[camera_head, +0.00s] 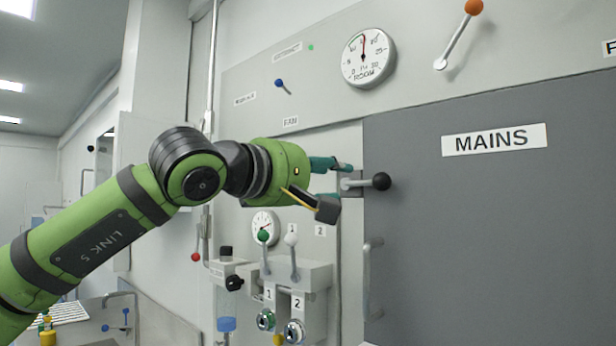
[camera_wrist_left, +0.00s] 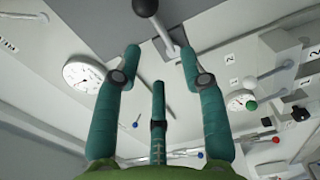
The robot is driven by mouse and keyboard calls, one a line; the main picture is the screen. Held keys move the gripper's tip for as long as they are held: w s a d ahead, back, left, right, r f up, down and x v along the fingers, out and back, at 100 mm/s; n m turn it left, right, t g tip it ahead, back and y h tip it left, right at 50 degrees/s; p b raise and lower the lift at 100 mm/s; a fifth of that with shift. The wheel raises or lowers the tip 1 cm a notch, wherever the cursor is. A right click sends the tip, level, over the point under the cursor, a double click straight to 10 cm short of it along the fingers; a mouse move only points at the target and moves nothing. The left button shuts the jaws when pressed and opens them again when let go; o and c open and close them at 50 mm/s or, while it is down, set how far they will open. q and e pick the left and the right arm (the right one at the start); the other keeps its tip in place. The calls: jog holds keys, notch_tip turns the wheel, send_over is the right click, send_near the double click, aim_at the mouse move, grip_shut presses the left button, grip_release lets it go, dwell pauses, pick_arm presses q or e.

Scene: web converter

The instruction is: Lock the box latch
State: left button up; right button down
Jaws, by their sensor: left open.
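The box is the large dark grey cabinet (camera_head: 480,230) with a MAINS label, at the right in the head view. Its latch (camera_head: 380,181) is a short metal bar with a black ball knob at the cabinet's left edge, pointing right. My left gripper (camera_head: 338,180) is at the latch's left end, with its teal fingers partly hidden by the wrist. In the left wrist view the gripper (camera_wrist_left: 160,58) is open, and the latch knob (camera_wrist_left: 145,7) shows at the top, beyond the fingertips. The latch's bar runs down close to one fingertip; I cannot tell whether they touch. My right gripper is not in view.
A metal door handle (camera_head: 372,280) stands out below the latch. A valve block (camera_head: 290,280) with a green-knobbed and a white-knobbed lever is below my gripper. A round dial (camera_head: 368,58) and an orange-knobbed lever (camera_head: 460,32) are above.

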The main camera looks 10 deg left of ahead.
pick_arm(q)
jog(key=v, duration=0.4)
jog(key=shift+s+a, duration=0.1)
jog(key=shift+s, duration=0.15)
